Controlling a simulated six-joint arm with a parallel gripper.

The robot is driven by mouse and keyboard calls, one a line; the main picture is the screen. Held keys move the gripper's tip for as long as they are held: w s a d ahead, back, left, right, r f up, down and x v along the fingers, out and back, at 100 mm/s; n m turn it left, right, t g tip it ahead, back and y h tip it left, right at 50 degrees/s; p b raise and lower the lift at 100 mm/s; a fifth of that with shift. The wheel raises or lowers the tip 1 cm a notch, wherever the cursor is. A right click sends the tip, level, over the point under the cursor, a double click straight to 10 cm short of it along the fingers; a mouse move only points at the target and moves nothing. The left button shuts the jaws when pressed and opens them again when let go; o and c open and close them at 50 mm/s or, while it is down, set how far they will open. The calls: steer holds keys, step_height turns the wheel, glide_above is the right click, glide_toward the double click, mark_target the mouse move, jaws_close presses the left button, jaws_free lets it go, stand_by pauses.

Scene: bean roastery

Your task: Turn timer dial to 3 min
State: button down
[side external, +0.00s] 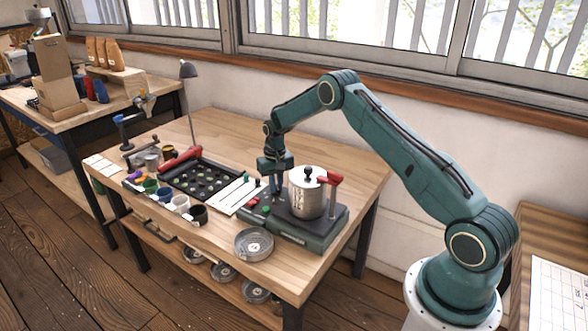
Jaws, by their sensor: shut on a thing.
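The roaster, a dark grey base (312,231) with a silver lidded drum (308,196) on it, stands at the right part of the wooden table. My teal gripper (277,190) points down at the left rear of the base, just left of the drum. It is shut on the timer dial, which its fingers hide. The dial's scale and pointer are too small and too covered to read. A red button (254,201) and a green button (265,209) show at the base's left end.
A red-handled lever (331,179) stands at the drum's right. A round metal tin (253,244) sits at the table's front edge. The table's back right is clear.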

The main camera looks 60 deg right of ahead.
steer(key=shift+m, duration=0.5)
steer(key=m, duration=0.4)
steer(key=shift+w+m, duration=0.1)
steer(key=shift+m, duration=0.2)
steer(key=m, duration=1.2)
steer(key=shift+w+m, duration=0.1)
steer(key=shift+m, duration=0.3)
steer(key=m, duration=0.5)
steer(key=shift+m, duration=0.3)
steer(key=c, duration=1.4)
jaws_free()
steer(key=shift+c, duration=0.2)
